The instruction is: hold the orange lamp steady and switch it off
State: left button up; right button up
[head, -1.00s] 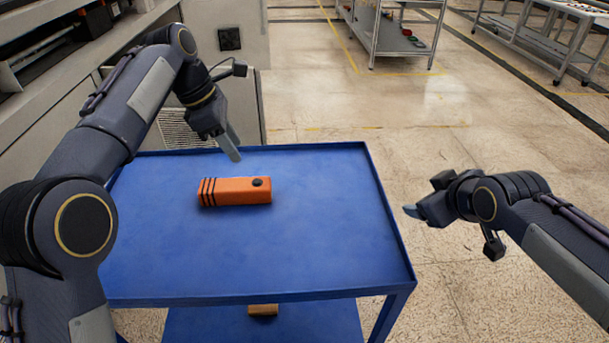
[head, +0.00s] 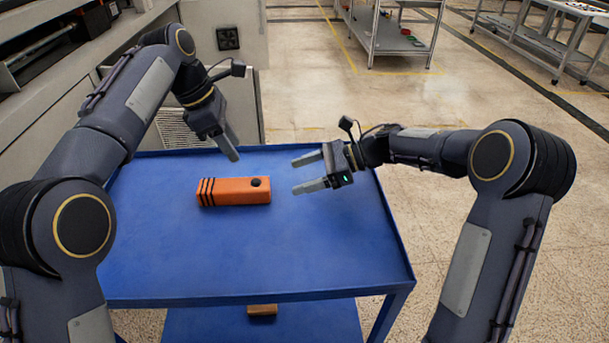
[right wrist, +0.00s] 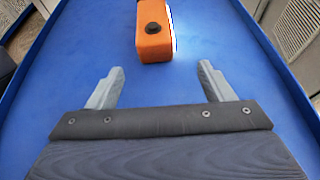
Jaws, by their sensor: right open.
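The orange lamp (head: 235,191) is a rectangular block lying on the blue cart top. It has black stripes at its left end and a round black button (head: 257,182) near its right end. In the right wrist view the lamp (right wrist: 152,42) shows a bright white glow along its right side. My right gripper (head: 294,175) is open and empty, to the right of the lamp, its fingers pointing at the button end. My left gripper (head: 233,155) hangs behind the lamp, pointing down, apart from it. Its finger gap cannot be made out.
The blue cart (head: 330,245) has a low raised rim and is otherwise clear on top. A small tan block (head: 262,310) lies on its lower shelf. Grey machinery stands behind on the left. Metal shelving (head: 390,35) stands far back.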

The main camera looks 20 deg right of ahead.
aim_at(274, 195)
jog(key=shift+s+a+f+n, duration=0.15)
jog(key=shift+a+f+n, duration=0.15)
jog(key=x, duration=0.7)
jog(key=shift+a, duration=0.15)
jog(key=shift+c, duration=0.4)
pick_arm(q)
jog(key=shift+c, duration=0.3)
pick_arm(e)
jog(key=c, duration=1.1)
pick_arm(q)
grip_shut()
